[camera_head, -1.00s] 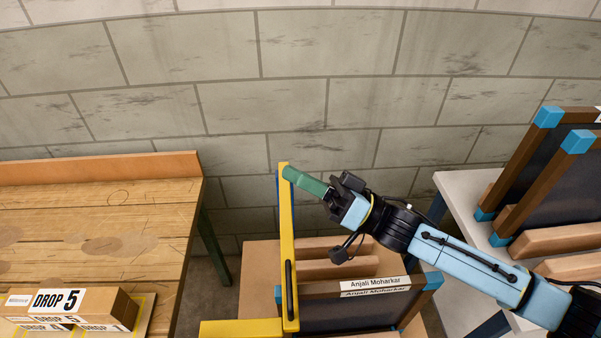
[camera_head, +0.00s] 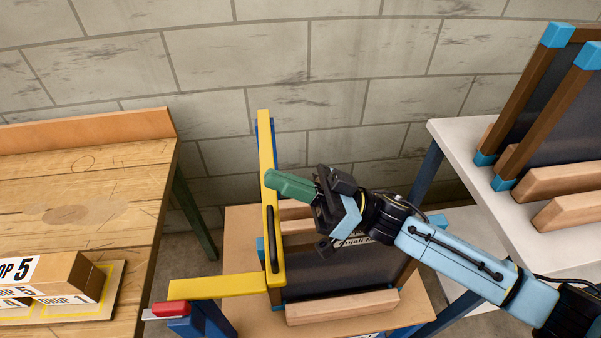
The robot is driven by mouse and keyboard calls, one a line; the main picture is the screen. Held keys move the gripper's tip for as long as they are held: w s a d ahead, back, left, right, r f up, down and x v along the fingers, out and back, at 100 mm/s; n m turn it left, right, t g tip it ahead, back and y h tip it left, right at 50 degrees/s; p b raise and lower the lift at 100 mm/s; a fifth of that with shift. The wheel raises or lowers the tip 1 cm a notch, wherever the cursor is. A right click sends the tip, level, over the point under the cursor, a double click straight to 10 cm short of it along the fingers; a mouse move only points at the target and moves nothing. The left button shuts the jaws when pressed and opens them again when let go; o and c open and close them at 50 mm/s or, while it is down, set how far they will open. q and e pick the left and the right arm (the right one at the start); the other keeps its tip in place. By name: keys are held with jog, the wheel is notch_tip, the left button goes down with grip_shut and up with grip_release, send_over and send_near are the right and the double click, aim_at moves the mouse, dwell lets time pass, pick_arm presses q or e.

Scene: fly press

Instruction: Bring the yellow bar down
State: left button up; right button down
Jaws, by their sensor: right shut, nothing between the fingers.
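The yellow bar (camera_head: 267,160) is a long, narrow piece that stands up in the picture. A black handle (camera_head: 272,240) sits on its lower part, and a second yellow bar (camera_head: 218,287) reaches left from its foot. My right gripper (camera_head: 277,182) comes in from the right. Its green fingers are shut together, with the tips over or against the yellow bar, above the black handle. I cannot tell whether they touch it. The gripper and wrist hide part of the framed dark panel (camera_head: 330,275) behind. My left gripper is not in view.
A wooden table (camera_head: 90,195) with labelled boxes (camera_head: 60,280) stands left. A pale table (camera_head: 470,160) with brown frames (camera_head: 540,100) stands right. A wooden block (camera_head: 342,306) lies before the panel. A red-ended piece (camera_head: 170,309) sticks out at lower left.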

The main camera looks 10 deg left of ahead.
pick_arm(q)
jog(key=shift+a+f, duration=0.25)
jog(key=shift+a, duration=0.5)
pick_arm(e)
jog(key=shift+s+f, duration=0.1)
jog(key=shift+f, duration=0.1)
pick_arm(q)
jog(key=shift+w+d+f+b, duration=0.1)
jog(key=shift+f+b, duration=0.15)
jog(key=shift+b, duration=0.05)
pick_arm(e)
jog(key=w+d, duration=0.1)
jog(key=d, duration=1.2)
jog(key=shift+w+f, duration=0.25)
jog(key=shift+f, duration=0.05)
